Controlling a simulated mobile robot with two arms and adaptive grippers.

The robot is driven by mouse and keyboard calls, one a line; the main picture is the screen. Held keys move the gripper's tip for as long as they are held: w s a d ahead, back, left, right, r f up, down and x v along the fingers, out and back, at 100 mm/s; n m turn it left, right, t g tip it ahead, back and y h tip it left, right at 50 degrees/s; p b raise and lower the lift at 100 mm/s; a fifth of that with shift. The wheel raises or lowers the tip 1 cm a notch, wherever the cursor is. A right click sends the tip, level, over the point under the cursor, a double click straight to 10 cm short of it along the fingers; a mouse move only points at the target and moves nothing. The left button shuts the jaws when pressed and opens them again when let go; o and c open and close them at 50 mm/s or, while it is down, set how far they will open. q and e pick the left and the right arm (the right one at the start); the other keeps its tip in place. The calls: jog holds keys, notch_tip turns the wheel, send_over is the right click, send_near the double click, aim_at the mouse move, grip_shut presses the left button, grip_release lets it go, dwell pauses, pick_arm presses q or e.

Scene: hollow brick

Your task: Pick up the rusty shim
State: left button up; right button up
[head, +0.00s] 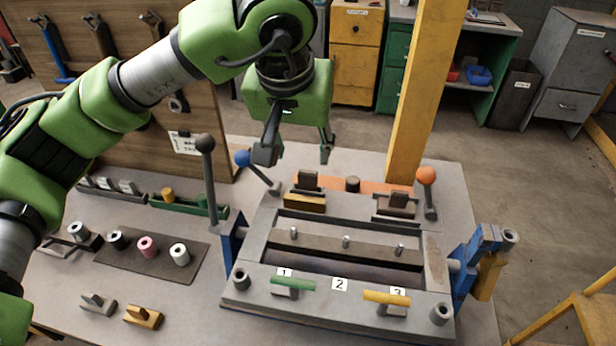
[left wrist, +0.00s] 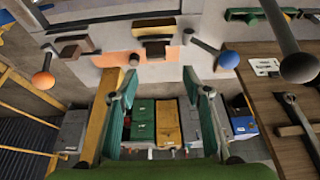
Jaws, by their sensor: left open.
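My left gripper (head: 297,149) hangs open and empty above the back of the bench fixture, fingers pointing down. Its two spread fingers also frame the left wrist view (left wrist: 163,90), with nothing between them. A brown block (head: 399,202), which looks like the rusty shim, sits at a dark upright piece at the fixture's back right. It lies below and right of my gripper, apart from it. It seems to be the brown block at upper left in the left wrist view (left wrist: 72,49). I cannot be certain it is the shim. My right gripper is in neither view.
A grey lever (head: 205,145), a blue-knobbed lever (head: 243,158) and an orange-knobbed lever (head: 427,178) stand up around the fixture. A yellow post (head: 420,90) rises behind it. A yellow block (head: 304,202) is at the back left. Loose grey (head: 98,304) and yellow (head: 144,316) pieces lie front left.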

aim_at(307, 172)
pick_arm(q)
jog(key=p+x, duration=0.1)
jog(key=x, duration=0.3)
jog(key=shift+s+d+f, duration=0.15)
jog(key=p+x, duration=0.1)
jog(key=x, duration=0.2)
jog(key=shift+d+f+p, duration=0.15)
jog(key=shift+f+p, duration=0.15)
jog(key=shift+p, duration=0.05)
jog(key=shift+f, duration=0.35)
jog(key=c, duration=0.9)
